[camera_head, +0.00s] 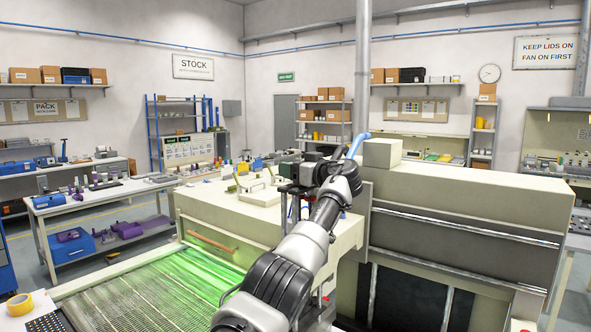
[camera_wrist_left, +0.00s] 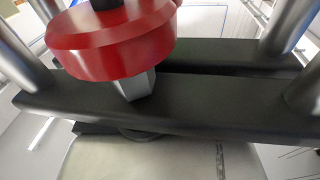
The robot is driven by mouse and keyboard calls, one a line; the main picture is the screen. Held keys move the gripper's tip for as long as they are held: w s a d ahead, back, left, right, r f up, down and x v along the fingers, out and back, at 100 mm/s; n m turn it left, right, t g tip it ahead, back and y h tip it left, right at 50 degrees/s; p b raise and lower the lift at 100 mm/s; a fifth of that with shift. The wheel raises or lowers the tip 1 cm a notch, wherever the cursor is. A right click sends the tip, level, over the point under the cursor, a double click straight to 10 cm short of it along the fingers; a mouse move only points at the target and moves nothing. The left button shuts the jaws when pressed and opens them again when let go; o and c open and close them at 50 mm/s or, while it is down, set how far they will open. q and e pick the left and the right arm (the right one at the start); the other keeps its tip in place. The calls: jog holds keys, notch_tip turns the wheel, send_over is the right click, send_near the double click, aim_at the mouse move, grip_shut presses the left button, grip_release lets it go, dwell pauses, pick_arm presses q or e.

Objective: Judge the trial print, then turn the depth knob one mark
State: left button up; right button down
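A red round knob (camera_wrist_left: 112,45) fills the upper left of the left wrist view, very close to the camera. A silver hexagonal part (camera_wrist_left: 134,86) sits under it, against a dark crossbar (camera_wrist_left: 215,105) between metal posts. My left gripper (camera_head: 298,174) is above the cream machine (camera_head: 225,205) in the head view, beside its dark press head. My own arm and the small scale hide the fingertips, so I cannot tell whether they are open or touch the knob. I cannot make out the trial print or any depth marks. My right gripper is out of view.
A green-lit conveyor belt (camera_head: 170,288) runs at lower left. A tall cream cabinet (camera_head: 470,195) stands close to the right of my arm. A side table (camera_head: 125,190) with purple parts is at left. A yellow tape roll (camera_head: 19,304) lies at the lower left corner.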

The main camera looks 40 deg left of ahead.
pick_arm(q)
jog(key=shift+d+f+b, duration=0.2)
jog(key=shift+b, duration=0.1)
jog(key=d+b, duration=0.6)
jog(key=d, duration=0.4)
jog(key=shift+s+d+r, duration=0.15)
jog(key=shift+s+d, duration=0.05)
jog(key=shift+s, duration=0.1)
